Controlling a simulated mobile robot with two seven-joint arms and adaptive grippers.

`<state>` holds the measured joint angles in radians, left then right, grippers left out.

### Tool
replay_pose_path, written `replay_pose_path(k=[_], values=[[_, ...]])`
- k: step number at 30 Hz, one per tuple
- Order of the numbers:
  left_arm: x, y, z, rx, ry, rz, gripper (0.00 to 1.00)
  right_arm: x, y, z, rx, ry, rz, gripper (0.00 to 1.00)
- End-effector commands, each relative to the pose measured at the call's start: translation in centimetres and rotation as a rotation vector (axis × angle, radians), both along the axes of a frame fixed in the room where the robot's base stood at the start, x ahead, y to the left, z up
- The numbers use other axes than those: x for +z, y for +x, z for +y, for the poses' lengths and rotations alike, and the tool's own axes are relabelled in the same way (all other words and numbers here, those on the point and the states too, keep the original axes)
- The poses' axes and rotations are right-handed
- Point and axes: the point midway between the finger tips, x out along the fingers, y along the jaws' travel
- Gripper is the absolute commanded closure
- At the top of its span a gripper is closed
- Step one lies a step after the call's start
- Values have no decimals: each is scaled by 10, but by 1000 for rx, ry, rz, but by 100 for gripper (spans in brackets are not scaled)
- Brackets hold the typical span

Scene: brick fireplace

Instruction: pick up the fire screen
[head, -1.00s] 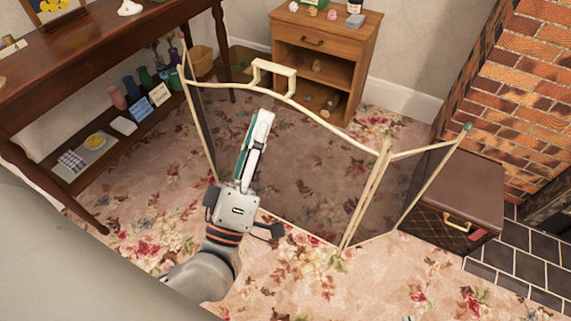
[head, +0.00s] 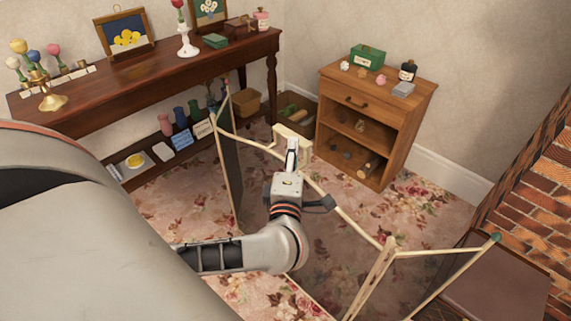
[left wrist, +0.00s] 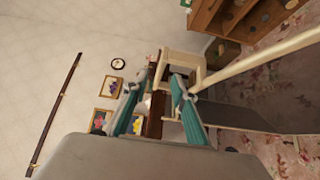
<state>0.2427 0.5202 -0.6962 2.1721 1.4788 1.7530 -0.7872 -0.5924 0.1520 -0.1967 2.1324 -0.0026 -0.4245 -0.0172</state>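The fire screen (head: 345,217) stands on the carpet with its side panels angled. It has a cream frame and dark see-through mesh. Its cream top handle (head: 305,150) is partly hidden behind my left gripper (head: 292,146), which is raised at the handle. In the left wrist view the two teal fingers of my left gripper (left wrist: 157,88) are apart with nothing held. The handle (left wrist: 183,54) shows just beyond the fingertips, one post appearing between them. I cannot tell whether they touch. My right gripper is in neither view.
A dark wooden side table (head: 150,75) with flowers and pictures stands on the left. A small wooden cabinet (head: 375,100) stands behind the screen. A brown box (head: 495,285) and the brick fireplace (head: 535,190) are on the right. Carpet is clear around the screen's foot.

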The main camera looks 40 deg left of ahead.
Motion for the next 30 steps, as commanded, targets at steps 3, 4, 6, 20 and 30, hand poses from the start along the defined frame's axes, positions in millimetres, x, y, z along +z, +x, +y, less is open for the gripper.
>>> replay_pose_path(k=[3,4,6,20,30], values=[[-1,10,7,0,2,-1,74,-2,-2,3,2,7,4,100],[-1,13,9,0,2,-1,74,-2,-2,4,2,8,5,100],[-2,22,14,0,3,-1,74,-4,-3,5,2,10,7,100],[0,47,30,0,-1,-1,74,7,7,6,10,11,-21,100],[0,47,30,-1,0,-1,100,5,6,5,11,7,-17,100]])
